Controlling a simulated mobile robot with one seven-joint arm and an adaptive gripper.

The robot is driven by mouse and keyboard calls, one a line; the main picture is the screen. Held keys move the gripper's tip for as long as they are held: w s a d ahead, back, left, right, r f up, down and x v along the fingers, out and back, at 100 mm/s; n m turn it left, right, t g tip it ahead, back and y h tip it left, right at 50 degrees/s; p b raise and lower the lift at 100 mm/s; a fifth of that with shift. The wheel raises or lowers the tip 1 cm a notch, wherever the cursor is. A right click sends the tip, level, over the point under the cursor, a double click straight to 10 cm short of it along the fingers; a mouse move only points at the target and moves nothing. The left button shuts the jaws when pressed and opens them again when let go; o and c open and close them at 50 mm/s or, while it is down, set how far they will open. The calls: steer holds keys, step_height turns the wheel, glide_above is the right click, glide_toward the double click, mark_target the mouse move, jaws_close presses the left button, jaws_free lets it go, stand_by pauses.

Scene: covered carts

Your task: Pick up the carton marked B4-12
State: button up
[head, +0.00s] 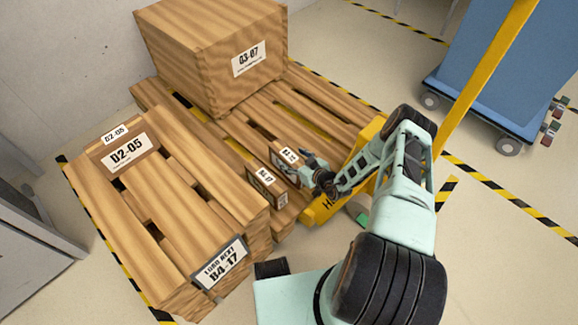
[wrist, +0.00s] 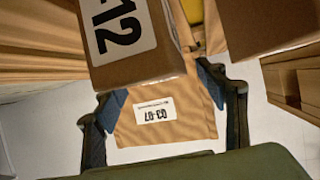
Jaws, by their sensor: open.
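In the wrist view a brown carton (wrist: 140,72) with a white label ending in "12" is close at the upper left. In the head view it appears to be the right one of two small cartons (head: 281,166), its label too small to read surely. My gripper (head: 318,178) is right beside it there, partly covering it. In the wrist view my gripper (wrist: 160,88) is open, its fingers apart, with nothing clasped between them. The carton's lower part and its contact with the pads are hidden.
A second small carton (head: 262,184) stands just left, apparently B4-17. A large crate Q3-07 (head: 205,55) is behind, a slatted crate D2-05 (head: 180,205) is left, bearing a B4-17 sign (head: 222,265). A yellow post (head: 490,75) and blue cart (head: 500,85) stand right.

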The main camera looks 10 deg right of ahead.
steer(key=shift+c, duration=0.6)
jaws_close()
steer(key=shift+w+r, duration=0.1)
